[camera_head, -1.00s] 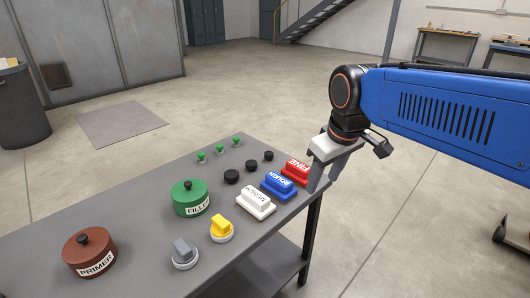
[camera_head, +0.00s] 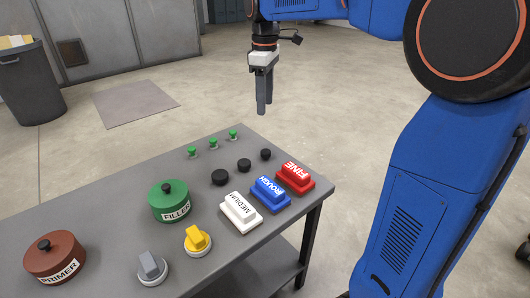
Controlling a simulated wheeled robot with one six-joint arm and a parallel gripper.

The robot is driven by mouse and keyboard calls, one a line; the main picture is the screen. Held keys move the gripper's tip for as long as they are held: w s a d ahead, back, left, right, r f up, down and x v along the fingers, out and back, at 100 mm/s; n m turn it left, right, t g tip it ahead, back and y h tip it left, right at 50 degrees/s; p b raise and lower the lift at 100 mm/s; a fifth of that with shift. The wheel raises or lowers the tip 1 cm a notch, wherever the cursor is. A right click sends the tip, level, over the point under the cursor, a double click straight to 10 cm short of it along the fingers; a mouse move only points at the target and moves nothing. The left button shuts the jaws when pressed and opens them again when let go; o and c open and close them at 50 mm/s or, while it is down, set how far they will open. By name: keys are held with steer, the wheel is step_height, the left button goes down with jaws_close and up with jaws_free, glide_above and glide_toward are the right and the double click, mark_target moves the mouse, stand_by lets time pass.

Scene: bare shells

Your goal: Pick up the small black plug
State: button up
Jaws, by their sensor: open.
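Three black plugs stand in a slanting row on the grey table (camera_head: 90,215). The small black plug (camera_head: 265,154) is at the far right end of the row, by the table's far right corner. The middle plug (camera_head: 244,165) and the largest plug (camera_head: 219,177) stand to its left and nearer. My gripper (camera_head: 264,109) hangs pointing down, open and empty, above the small plug in the picture and apart from it. Its fingers nearly overlap from this angle.
Red FINE (camera_head: 295,178), blue ROUGH (camera_head: 270,194) and white MEDIUM (camera_head: 240,211) blocks line the right edge. Several green pegs (camera_head: 213,143) stand behind the plugs. The green FILLER tin (camera_head: 169,201), brown PRIMER tin (camera_head: 55,258), yellow knob (camera_head: 198,240) and grey knob (camera_head: 152,268) are nearer.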

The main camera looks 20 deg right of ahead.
mark_target(265, 151)
step_height(265, 151, down, 17)
steer(key=shift+s+f, duration=0.1)
steer(key=shift+f, duration=0.05)
stand_by(0.7)
steer(key=shift+c, duration=0.6)
steer(key=c, duration=1)
